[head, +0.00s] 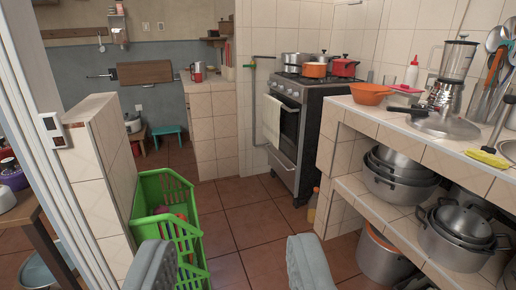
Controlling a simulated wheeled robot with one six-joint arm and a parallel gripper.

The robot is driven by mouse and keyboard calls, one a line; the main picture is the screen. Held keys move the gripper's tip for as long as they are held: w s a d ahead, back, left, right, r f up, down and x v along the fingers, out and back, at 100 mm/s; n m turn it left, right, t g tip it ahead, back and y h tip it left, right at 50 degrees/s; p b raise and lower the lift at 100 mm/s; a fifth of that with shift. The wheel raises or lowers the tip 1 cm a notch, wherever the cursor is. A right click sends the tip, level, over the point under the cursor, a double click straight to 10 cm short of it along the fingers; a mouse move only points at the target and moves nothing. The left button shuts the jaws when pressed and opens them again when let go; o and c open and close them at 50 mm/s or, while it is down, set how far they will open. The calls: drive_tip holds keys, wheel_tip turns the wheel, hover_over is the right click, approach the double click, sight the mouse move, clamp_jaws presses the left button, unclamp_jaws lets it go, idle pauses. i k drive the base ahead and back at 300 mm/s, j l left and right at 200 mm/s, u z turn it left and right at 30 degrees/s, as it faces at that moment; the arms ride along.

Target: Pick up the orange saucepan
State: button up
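An orange saucepan (314,71) sits on top of the stove (302,122), in the upper middle of the view. A red pot (344,67) stands close to its right and silver pots (295,59) stand behind and to its left. My gripper (232,260) shows at the bottom edge as two grey fingers spread wide apart. It is open with nothing between the fingers, and far short of the stove.
A tiled counter on the right holds an orange bowl (370,94), a blender (452,75) and a lid (440,124). Stacked pots (397,178) sit on the shelf below. A green crate (166,205) and a low tiled wall (104,180) stand left. Tiled floor (255,225) lies clear between.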

sight(311, 69)
drive_tip(key=i+z, duration=0.3)
drive_tip(key=i, duration=0.6)
drive_tip(key=i+j+z, duration=0.1)
drive_tip(key=i+z, duration=0.2)
drive_tip(key=i, duration=0.65)
drive_tip(key=i+u, duration=0.15)
drive_tip(key=i, duration=0.45)
drive_tip(key=i+l+u, duration=0.1)
drive_tip(key=i, duration=0.45)
drive_tip(key=i+l+u, duration=0.15)
drive_tip(key=i, duration=0.4)
drive_tip(key=l, duration=0.1)
